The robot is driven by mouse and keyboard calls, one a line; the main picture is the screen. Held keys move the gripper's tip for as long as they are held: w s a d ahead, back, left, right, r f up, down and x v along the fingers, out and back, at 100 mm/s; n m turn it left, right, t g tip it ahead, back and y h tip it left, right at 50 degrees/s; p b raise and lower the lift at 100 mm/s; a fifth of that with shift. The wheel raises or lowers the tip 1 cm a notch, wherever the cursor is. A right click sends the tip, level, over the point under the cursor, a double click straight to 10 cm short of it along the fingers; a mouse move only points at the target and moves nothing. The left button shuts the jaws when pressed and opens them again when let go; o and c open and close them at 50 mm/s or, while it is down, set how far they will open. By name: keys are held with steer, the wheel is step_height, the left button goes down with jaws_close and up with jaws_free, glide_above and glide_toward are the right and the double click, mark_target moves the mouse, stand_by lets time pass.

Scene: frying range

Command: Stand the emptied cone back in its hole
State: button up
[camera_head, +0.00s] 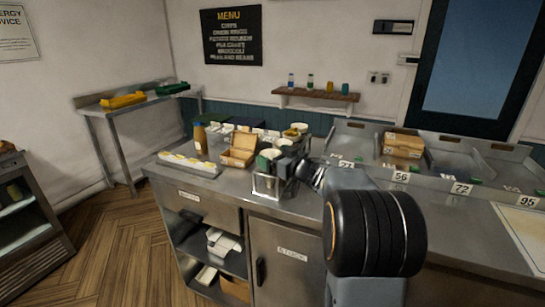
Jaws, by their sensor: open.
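A small metal stand (266,187) is at the front edge of the steel counter, left of my arm. Pale round rims, which look like paper cones or cups, show at the stand: one rim (270,153) beside my gripper and another (284,142) just behind. My gripper (277,167) is open, at the top of the stand, close to the nearer rim. The picture is too small to tell whether it touches a cone. The stand's holes are hidden by my gripper and the rims, so I cannot tell which cone is the emptied one.
A brown box (239,150) and a white tray (189,164) with several pale items lie left of the stand. A bottle (199,137) stands behind the tray. Numbered steel bays, one with brown boxes (403,143), lie to the right. Some bare counter shows in front of the box.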

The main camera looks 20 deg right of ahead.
steer(key=v, duration=1.1)
steer(key=a+f+m+g+h, duration=0.1)
steer(key=m+h, duration=0.1)
steer(key=h, duration=0.1)
steer(key=s+a+f+m+g+h, duration=0.1)
steer(key=h, duration=0.2)
steer(key=a+f+m+g+h, duration=0.1)
steer(key=f+m+h, duration=0.1)
steer(key=h, duration=0.1)
steer(key=shift+s+m+g+h, duration=0.2)
steer(key=shift+m+g+h, duration=0.1)
steer(key=shift+h, duration=0.1)
steer(key=s+a+f+g+y, duration=0.2)
steer(key=s+a+f+g, duration=0.3)
steer(key=s+a, duration=0.2)
steer(key=s+a+f+n+g+y, duration=0.1)
steer(key=s+a+f+g, duration=0.4)
steer(key=s, duration=0.5)
steer(key=shift+a+f+y, duration=0.4)
steer(key=shift+a+f, duration=0.05)
steer(key=shift+a, duration=0.55)
